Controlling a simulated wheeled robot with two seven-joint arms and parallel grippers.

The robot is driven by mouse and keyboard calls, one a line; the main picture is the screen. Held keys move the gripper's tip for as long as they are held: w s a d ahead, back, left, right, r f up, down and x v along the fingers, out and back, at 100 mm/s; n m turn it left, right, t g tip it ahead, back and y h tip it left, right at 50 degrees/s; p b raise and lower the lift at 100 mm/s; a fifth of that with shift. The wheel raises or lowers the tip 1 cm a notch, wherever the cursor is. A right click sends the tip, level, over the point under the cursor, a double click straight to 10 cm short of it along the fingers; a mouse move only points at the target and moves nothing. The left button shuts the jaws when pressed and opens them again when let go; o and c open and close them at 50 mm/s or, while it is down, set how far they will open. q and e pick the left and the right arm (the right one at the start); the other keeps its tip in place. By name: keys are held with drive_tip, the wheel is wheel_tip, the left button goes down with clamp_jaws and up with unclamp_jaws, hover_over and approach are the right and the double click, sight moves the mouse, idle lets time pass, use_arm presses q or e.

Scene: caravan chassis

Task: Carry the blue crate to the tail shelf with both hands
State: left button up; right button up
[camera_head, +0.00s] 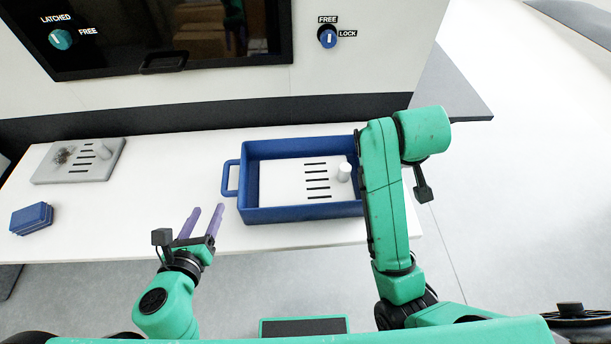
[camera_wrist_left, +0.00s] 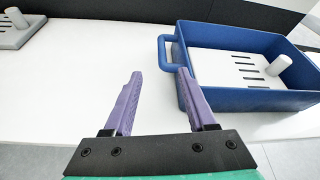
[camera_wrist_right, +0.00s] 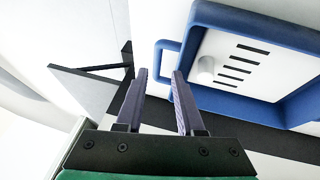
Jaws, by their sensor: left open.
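The blue crate (camera_head: 300,214) sits on the white bench (camera_head: 110,228), with a white slotted plate and peg (camera_head: 285,182) inside. Its left handle (camera_head: 229,179) is free. My left gripper (camera_head: 207,208) is open and empty, in front of and left of that handle; the handle also shows in the left wrist view (camera_wrist_left: 166,52). My right arm covers the crate's right end in the head view. In the right wrist view my right gripper (camera_wrist_right: 159,75) is open, fingertips close to the crate's other handle (camera_wrist_right: 160,46); I cannot tell whether they straddle it. A grey shelf (camera_head: 450,90) juts out at the right.
A grey slotted plate (camera_head: 60,170) and a small blue block (camera_head: 32,218) lie on the bench at left. A wall with a dark window (camera_head: 160,30) and two knobs (camera_head: 61,39) (camera_head: 327,36) stands behind. The bench is clear between plate and crate.

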use_arm(q)
approach(223, 180)
drive_tip(key=x, duration=0.3)
use_arm(e)
drive_tip(key=x, duration=0.6)
drive_tip(key=shift+w+d, duration=0.35)
use_arm(q)
drive_tip(key=x, duration=0.9)
drive_tip(key=shift+w+d+f, duration=0.1)
drive_tip(key=shift+w+f, duration=0.1)
drive_tip(key=shift+w, duration=0.05)
use_arm(e)
drive_tip(key=x, duration=0.9)
drive_tip(key=shift+f, duration=0.25)
use_arm(q)
drive_tip(key=shift+s, duration=0.2)
use_arm(e)
drive_tip(key=shift+s+a+r, duration=0.15)
use_arm(q)
drive_tip(key=shift+r, duration=0.1)
drive_tip(key=c, duration=0.3)
use_arm(e)
drive_tip(key=c, duration=0.3)
use_arm(q)
clamp_jaws()
use_arm(e)
clamp_jaws()
